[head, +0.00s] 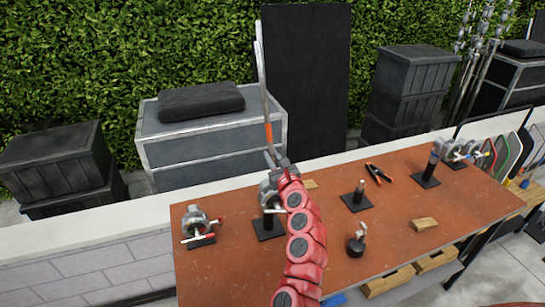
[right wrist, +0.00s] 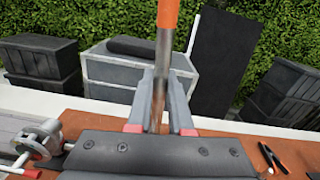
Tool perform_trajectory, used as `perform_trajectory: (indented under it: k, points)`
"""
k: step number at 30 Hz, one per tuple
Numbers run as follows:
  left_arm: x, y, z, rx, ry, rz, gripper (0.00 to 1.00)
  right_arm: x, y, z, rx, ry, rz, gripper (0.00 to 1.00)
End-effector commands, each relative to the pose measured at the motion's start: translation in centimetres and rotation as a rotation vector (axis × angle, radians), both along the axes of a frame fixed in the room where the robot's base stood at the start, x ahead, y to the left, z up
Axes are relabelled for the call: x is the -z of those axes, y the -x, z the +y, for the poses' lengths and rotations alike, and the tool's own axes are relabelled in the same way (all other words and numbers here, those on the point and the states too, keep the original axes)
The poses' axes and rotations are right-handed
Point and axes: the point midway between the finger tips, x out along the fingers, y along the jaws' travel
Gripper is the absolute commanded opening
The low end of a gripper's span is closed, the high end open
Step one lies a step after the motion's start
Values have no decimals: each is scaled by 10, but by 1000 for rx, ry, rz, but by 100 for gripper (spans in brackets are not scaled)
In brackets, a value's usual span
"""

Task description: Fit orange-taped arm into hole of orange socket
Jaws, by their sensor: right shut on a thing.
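My right gripper (head: 275,160) is shut on a long metal arm (head: 261,80) and holds it nearly upright above the back of the table. The arm has a band of orange tape (head: 268,132) just above the fingers; the tape also shows at the top of the right wrist view (right wrist: 167,14). A grey clamp head with a red handle (head: 197,222) stands at the table's left. Another grey head (head: 268,194) on a black stand is partly hidden behind my right arm. I cannot tell which head is the orange socket. My left gripper is out of view.
The brown table (head: 330,250) also holds black-based stands (head: 357,200), pliers (head: 378,173), a wooden block (head: 424,224), a small dark weight (head: 356,244) and several clamp heads (head: 462,150) at the right. Grey cases (head: 205,140) and a tall black panel (head: 310,80) stand behind.

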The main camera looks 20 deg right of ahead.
Motion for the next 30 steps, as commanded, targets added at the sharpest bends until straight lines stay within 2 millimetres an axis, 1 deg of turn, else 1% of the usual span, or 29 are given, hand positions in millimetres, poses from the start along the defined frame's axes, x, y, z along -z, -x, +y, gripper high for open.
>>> perform_trajectory:
  k: [1, 15, 25, 30]
  points:
    - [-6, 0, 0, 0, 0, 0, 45, -7, 0, 0, 1, -1, -2, 0]
    - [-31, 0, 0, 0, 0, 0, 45, -32, 0, 3, 0, -2, -2, 0]
    - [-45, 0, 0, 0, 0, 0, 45, -48, 0, 5, 0, -2, -2, 0]
    - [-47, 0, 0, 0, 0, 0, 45, -52, 0, 6, 0, -2, -2, 0]
